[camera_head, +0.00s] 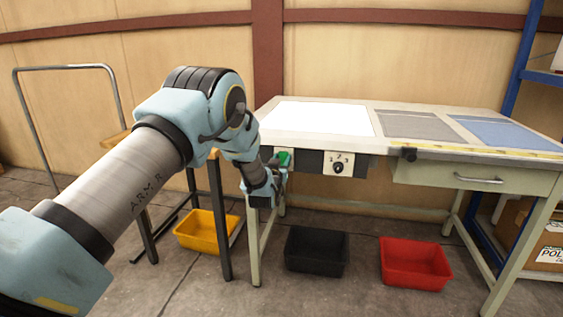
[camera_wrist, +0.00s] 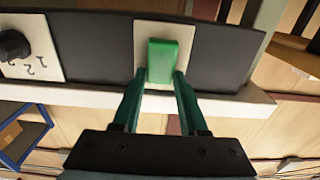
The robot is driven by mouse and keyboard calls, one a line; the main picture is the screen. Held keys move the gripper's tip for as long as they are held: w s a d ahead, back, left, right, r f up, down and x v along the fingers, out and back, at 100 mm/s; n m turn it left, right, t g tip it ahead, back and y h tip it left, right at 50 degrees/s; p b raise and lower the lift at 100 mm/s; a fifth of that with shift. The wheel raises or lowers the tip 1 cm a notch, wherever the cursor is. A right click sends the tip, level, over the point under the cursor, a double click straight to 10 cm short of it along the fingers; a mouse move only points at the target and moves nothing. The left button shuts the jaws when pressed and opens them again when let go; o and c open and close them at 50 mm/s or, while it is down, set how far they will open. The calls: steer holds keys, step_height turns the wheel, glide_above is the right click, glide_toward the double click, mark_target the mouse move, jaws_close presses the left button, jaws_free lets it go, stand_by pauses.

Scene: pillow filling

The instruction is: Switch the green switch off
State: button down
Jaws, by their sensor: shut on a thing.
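The green switch (camera_wrist: 163,62) is a green block on a pale plate on the dark panel under the table's edge. In the head view the green switch (camera_head: 284,158) shows at the left end of that panel, partly hidden by my arm. My gripper (camera_wrist: 162,80) has its two green fingertips on either side of the switch's near end in the wrist view. The fingers are closed on the switch. In the head view my gripper (camera_head: 276,168) is at the panel and its fingertips are hard to make out.
A black dial on a numbered plate (camera_head: 339,164) sits right of the switch. The work table (camera_head: 400,152) carries a lit white panel and grey and blue cloths. Yellow (camera_head: 207,232), black (camera_head: 316,251) and red (camera_head: 414,264) bins stand on the floor below.

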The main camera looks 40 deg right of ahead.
steer(key=shift+a+f+t+h+b, duration=0.1)
steer(key=shift+f+t+h+b, duration=0.5)
steer(key=shift+b, duration=1.65)
steer(key=shift+f+t+h+b, duration=0.25)
steer(key=shift+h+b, duration=0.65)
steer(key=shift+b, duration=1.35)
steer(key=shift+r+t+h+b, duration=0.1)
steer(key=shift+t+h+b, duration=0.2)
steer(key=shift+b, duration=0.55)
steer(key=shift+s+r, duration=0.1)
steer(key=shift+c, duration=2.2)
jaws_free()
steer(key=shift+a, duration=0.1)
steer(key=v, duration=1)
steer(key=shift+s+a, duration=0.15)
steer(key=shift+a, duration=0.15)
